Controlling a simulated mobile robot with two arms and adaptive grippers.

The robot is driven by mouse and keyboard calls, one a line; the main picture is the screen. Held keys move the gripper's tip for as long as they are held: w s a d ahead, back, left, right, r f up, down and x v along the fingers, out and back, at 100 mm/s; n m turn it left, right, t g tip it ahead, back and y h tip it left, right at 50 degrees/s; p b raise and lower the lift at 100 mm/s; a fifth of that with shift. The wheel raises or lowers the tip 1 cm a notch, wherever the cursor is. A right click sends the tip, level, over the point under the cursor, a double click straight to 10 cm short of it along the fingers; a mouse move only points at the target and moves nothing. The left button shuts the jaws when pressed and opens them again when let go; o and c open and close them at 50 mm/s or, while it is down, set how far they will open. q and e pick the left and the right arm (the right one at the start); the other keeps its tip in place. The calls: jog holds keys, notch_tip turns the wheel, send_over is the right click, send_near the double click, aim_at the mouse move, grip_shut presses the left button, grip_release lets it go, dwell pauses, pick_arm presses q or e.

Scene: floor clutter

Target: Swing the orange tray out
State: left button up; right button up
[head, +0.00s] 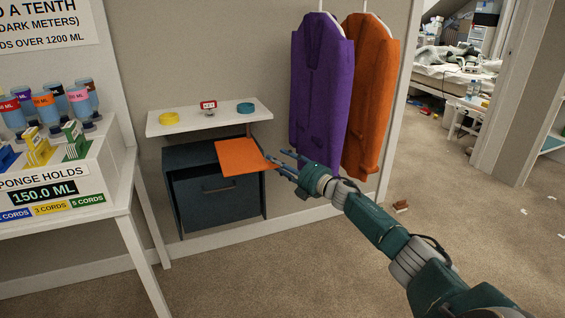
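The orange tray (240,156) is a flat square panel. It sticks out in front of the dark cabinet (215,195), below the white shelf, and a thin upright shows between its back right side and the shelf. My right gripper (275,156) is at the tray's right edge, with its two fingers apart and pointing left. The fingertips are close to the tray's right corner; I cannot tell whether they touch it. My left gripper is not in view.
The white shelf (225,117) holds a yellow ring, a small red-framed sign and a teal ring. Purple (318,90) and orange (372,95) garments hang above and right of the gripper. A white table (75,218) with bottles stands left. Carpet in front is mostly clear.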

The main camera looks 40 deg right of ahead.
jog(key=shift+s+a+f, duration=0.1)
jog(key=shift+s+f, duration=0.1)
jog(key=shift+f, duration=0.2)
jog(key=s+d, duration=0.1)
jog(key=s, duration=1)
jog(key=shift+s+d+r, duration=0.2)
jog(key=shift+s+r, duration=0.1)
jog(key=shift+r, duration=0.05)
